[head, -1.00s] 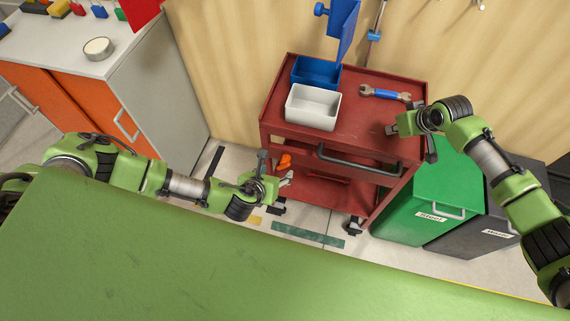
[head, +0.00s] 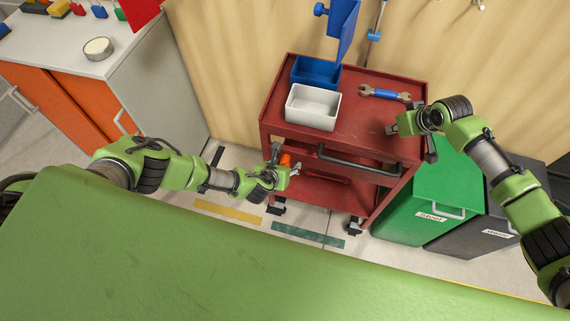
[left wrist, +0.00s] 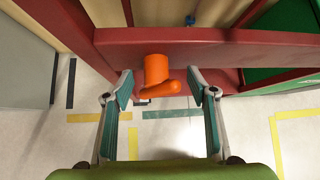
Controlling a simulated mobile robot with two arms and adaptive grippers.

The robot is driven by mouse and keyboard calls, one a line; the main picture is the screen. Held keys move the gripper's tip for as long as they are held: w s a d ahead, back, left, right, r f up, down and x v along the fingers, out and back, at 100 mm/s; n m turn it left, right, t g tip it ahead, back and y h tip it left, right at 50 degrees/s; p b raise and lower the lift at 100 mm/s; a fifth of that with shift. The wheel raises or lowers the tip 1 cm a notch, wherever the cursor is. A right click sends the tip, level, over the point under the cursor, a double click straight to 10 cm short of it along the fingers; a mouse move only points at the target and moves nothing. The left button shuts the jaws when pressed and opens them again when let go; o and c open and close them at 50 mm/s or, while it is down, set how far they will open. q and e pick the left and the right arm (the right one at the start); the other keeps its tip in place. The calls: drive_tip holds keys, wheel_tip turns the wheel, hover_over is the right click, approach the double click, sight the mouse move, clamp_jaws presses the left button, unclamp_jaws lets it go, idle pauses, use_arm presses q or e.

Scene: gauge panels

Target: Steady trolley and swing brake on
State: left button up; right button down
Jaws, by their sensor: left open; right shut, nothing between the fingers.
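The red trolley (head: 362,122) stands against the wall in the head view. Its orange brake lever (head: 285,160) is low at the left front corner, partly behind my left gripper (head: 292,174). My right gripper (head: 391,129) is shut and empty at the trolley top's right edge; contact cannot be told.
A white bin (head: 313,122), a blue bin (head: 301,82) and a wrench (head: 385,94) lie on the trolley top. A dark handle (head: 350,164) runs across its front. A green bin (head: 410,215) and a dark bin (head: 470,240) stand right. A cabinet (head: 165,105) stands left.

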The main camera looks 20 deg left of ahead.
use_arm(q)
drive_tip(key=c, duration=1.4)
drive_tip(key=shift+f, duration=0.1)
clamp_jaws()
drive_tip(key=shift+s+d+f, duration=0.1)
drive_tip(key=shift+s+d, duration=0.2)
drive_tip(key=shift+d, duration=0.1)
drive_tip(key=o, duration=1.4)
unclamp_jaws()
drive_tip(key=shift+w+a, duration=0.15)
drive_tip(key=shift+w, duration=0.05)
drive_tip(key=shift+a, duration=0.15)
drive_tip(key=shift+r, duration=0.2)
drive_tip(key=v, duration=1.2)
